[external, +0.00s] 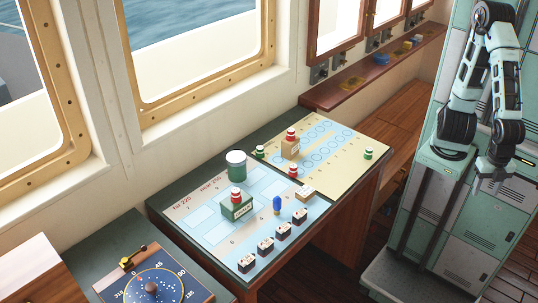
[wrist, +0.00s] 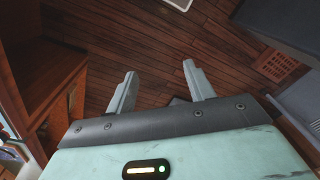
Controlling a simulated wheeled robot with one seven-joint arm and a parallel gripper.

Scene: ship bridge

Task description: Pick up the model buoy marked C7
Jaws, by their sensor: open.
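No C7 marking is legible in either view. Small buoy-like pieces stand on the yellow chart: a green one (external: 260,151) at the left, a red one (external: 293,171) at the near edge, and a green one (external: 368,153) at the right. Which of them is C7, I cannot tell. My gripper (external: 490,183) hangs at the right, well away from the table and its pieces. In the wrist view my gripper (wrist: 160,75) has its two fingers apart, with nothing between them and wooden floor beyond.
The blue chart (external: 185,206) holds a green block with a red-and-white top (external: 236,207), a white-and-green canister (external: 237,168), a blue piece (external: 276,204) and several dark labelled blocks. A compass-dial console (external: 152,288) stands front left. Green lockers (external: 470,210) are behind my arm.

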